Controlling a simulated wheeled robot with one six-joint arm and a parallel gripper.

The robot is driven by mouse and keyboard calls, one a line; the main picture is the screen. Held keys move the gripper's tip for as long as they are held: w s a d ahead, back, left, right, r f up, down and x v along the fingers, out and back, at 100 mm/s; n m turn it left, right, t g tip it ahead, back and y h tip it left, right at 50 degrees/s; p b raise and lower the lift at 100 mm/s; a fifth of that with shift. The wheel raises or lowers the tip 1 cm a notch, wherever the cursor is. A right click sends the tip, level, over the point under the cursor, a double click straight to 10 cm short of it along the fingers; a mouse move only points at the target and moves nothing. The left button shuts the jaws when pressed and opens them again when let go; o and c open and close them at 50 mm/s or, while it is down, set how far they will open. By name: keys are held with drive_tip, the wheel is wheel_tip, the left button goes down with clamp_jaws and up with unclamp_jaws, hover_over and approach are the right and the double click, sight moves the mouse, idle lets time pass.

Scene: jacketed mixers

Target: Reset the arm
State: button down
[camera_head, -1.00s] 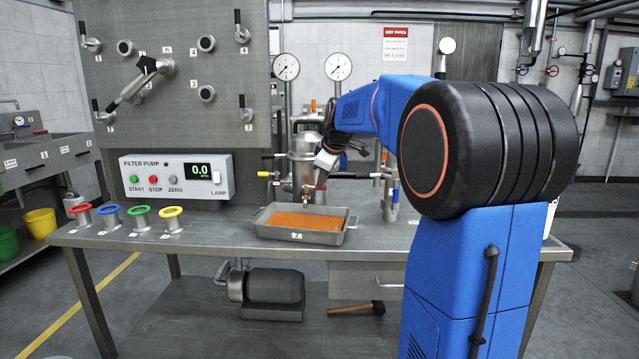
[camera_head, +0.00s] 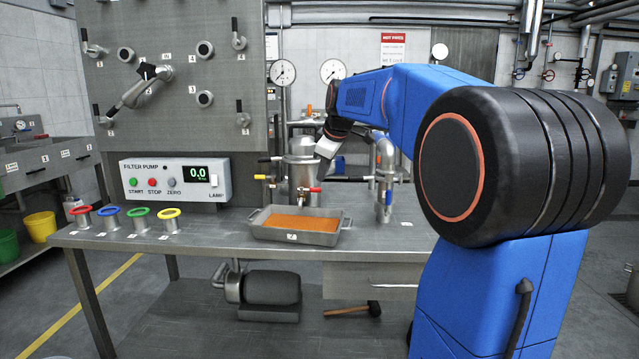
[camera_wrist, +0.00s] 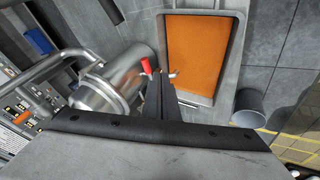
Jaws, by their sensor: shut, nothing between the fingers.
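My gripper shows in the head view (camera_head: 321,176) in front of the steel vessel (camera_head: 303,160), above the right end of the tray. In the wrist view my gripper (camera_wrist: 160,78) has its dark fingers together with nothing between them. The vessel also shows in the wrist view (camera_wrist: 122,78), left of the fingers. A red-handled valve (camera_wrist: 146,66) appears close beside the fingertips there; I cannot tell if they touch. My blue arm bends across the right of the head view and hides part of the bench behind it.
A grey tray (camera_head: 319,238) with orange contents stands on the steel bench (camera_head: 375,243). Coloured-ring ports (camera_head: 139,212) and the filter pump box (camera_head: 176,179) are to the left. Another steel fitting (camera_head: 384,175) stands right of the vessel.

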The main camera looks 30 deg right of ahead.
drive_tip(key=shift+d+v, duration=0.15)
drive_tip(key=shift+v, duration=0.9)
drive_tip(key=shift+d+v, duration=0.1)
drive_tip(key=shift+v, duration=0.95)
drive_tip(key=shift+s, duration=0.1)
